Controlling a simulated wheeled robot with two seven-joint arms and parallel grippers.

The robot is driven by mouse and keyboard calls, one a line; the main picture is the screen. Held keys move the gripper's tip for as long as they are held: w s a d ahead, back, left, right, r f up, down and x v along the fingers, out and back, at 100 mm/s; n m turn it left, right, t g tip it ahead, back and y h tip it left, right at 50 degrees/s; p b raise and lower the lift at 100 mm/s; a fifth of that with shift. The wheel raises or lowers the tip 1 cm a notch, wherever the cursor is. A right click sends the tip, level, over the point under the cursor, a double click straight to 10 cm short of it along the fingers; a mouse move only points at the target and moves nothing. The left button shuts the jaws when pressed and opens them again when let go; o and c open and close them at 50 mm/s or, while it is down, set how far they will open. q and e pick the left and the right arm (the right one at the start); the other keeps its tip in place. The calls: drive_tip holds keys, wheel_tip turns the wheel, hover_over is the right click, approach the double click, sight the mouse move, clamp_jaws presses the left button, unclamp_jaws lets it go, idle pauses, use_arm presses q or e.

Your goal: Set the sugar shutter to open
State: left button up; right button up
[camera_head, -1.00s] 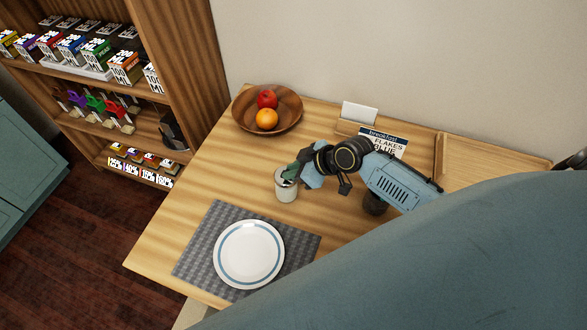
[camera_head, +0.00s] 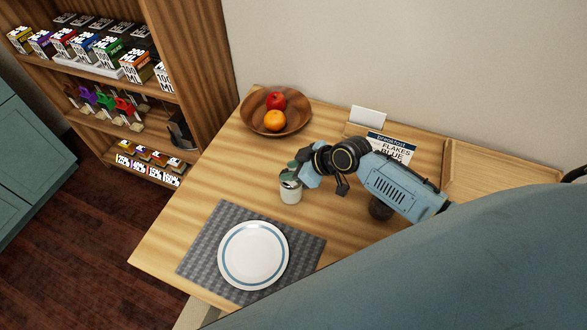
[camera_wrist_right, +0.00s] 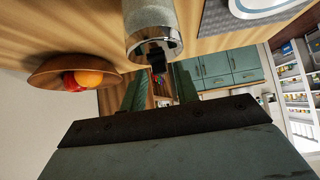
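The sugar container is a pale grey cylinder (camera_head: 291,194) standing on the wooden table behind the plate. In the right wrist view it shows large at the top (camera_wrist_right: 148,14), with a shiny metal rim (camera_wrist_right: 154,43). A small dark tab (camera_wrist_right: 157,60) shows at its mouth; I cannot tell whether the shutter is open or shut. My right gripper (camera_head: 292,172) is at the container's top. In the right wrist view its two green fingers (camera_wrist_right: 161,88) are apart, with the dark tab near the gap between them. Contact cannot be told. My left gripper is not in view.
A wooden bowl (camera_head: 252,115) with a red apple and an orange is behind the container. A white plate (camera_head: 253,255) lies on a grey placemat (camera_head: 207,244) in front. A cereal box (camera_head: 389,148) and a dark round item (camera_head: 380,209) are near my right arm. Shelves stand at left.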

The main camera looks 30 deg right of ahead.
drive_tip(key=shift+o, duration=0.6)
drive_tip(key=shift+s+d+r, duration=0.1)
drive_tip(key=shift+d+r, duration=0.05)
drive_tip(key=p+v, duration=0.1)
drive_tip(key=v, duration=1.2)
